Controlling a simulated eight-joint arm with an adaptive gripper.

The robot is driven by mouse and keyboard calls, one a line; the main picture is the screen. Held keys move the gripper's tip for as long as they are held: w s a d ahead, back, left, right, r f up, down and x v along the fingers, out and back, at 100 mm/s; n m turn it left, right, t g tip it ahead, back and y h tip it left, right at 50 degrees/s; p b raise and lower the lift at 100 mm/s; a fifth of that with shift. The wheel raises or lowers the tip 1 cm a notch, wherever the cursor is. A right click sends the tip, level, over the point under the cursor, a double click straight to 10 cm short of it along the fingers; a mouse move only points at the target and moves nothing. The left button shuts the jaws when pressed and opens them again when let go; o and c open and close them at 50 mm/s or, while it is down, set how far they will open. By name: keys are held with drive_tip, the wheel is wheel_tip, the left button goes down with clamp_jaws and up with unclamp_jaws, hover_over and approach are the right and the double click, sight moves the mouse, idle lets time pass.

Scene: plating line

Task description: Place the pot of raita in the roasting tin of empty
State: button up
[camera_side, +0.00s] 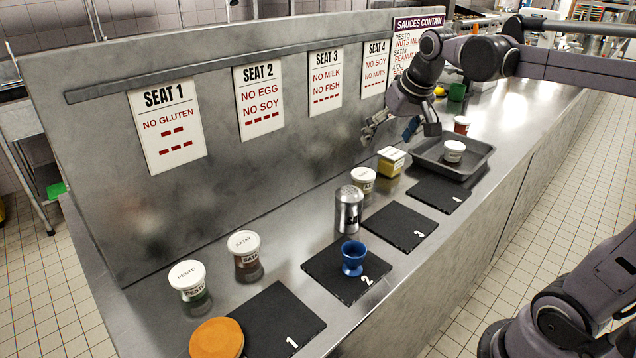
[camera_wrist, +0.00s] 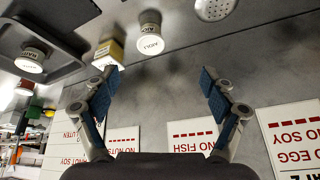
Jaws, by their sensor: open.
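The dark roasting tin (camera_side: 425,163) lies at the far end of the counter, and its corner shows in the wrist view (camera_wrist: 75,62). A white-lidded pot (camera_side: 454,146) stands upright inside it; it also shows in the wrist view (camera_wrist: 30,62). Another white-lidded pot (camera_side: 363,174) stands on the counter by the wall, and shows in the wrist view (camera_wrist: 151,42). I cannot read either label surely, so cannot tell which is raita. My gripper (camera_side: 393,128) is open and empty, above the counter near the wall; its spread fingers show in the wrist view (camera_wrist: 162,78).
A yellow box (camera_side: 391,161) stands between the counter pot and the tin. A metal shaker (camera_side: 348,210), a blue cup (camera_side: 353,257) on slate 2, pesto (camera_side: 188,278) and satay (camera_side: 245,250) pots stand nearer. A red pot (camera_side: 462,124) stands behind the tin. Slate 3 (camera_side: 400,227) is clear.

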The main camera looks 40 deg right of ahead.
drive_tip(key=s+a+f+n+t+y, duration=0.1)
drive_tip(key=s+a+f+n, duration=0.4)
drive_tip(key=s+a+f, duration=0.5)
drive_tip(key=shift+s+a+f+t+y, duration=0.3)
drive_tip(key=shift+s+a+t, duration=0.3)
drive_tip(key=shift+a, duration=0.45)
